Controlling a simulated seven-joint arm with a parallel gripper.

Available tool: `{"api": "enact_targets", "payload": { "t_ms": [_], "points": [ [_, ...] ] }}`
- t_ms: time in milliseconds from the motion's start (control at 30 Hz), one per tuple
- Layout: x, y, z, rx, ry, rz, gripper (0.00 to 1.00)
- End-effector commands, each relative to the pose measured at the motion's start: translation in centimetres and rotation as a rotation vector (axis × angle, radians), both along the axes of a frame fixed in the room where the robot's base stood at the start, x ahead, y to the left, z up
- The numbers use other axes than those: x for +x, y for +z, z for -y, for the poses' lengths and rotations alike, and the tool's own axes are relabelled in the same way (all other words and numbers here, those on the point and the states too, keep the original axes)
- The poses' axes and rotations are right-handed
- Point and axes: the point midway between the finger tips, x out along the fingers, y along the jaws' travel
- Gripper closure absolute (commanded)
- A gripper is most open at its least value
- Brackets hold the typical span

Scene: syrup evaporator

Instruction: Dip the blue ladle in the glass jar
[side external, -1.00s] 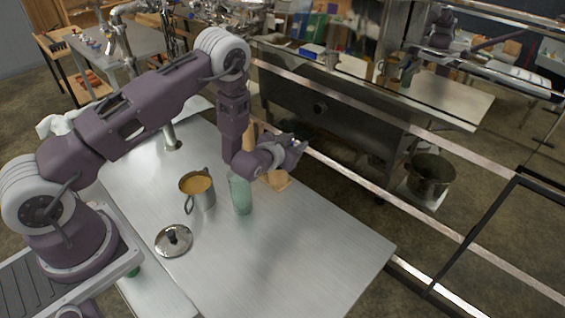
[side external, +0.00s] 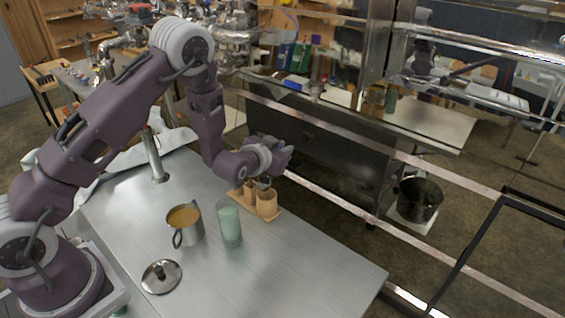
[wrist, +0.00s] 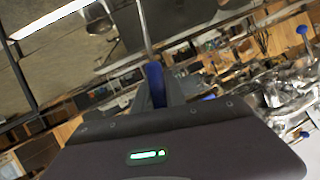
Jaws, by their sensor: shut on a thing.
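The glass jar (side external: 230,224), tall and pale green, stands upright on the metal table. My gripper (side external: 286,153) is above and to the right of the jar, apart from it, over the wooden holder (side external: 268,208). In the wrist view, my gripper (wrist: 158,88) is shut on the blue ladle (wrist: 154,76) by its blue part. A thin metal rod runs upward in the picture from that part. The ladle's bowl cannot be made out in either view.
A metal pitcher (side external: 187,230) with amber liquid stands just left of the jar. A round metal lid (side external: 161,277) lies near the table's front left. A tap (side external: 156,165) rises at the back. The table's right part (side external: 310,265) is clear.

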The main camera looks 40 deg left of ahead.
Motion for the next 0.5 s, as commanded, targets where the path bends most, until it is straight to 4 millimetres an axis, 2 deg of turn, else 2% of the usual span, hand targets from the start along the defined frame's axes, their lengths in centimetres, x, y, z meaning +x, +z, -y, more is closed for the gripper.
{"api": "enact_targets", "payload": {
  "t_ms": [133,267,367,500],
  "points": [
    [0.1,2.2,-0.1,-0.009,-0.031,0.004,1.00],
    [-0.6,5.0,-0.4,-0.046,-0.173,0.003,1.00],
    [-2.6,7.2,-0.5,-0.088,-0.320,-0.007,1.00],
    [-7.2,9.2,-0.7,-0.145,-0.518,-0.032,1.00]
  ]
}}
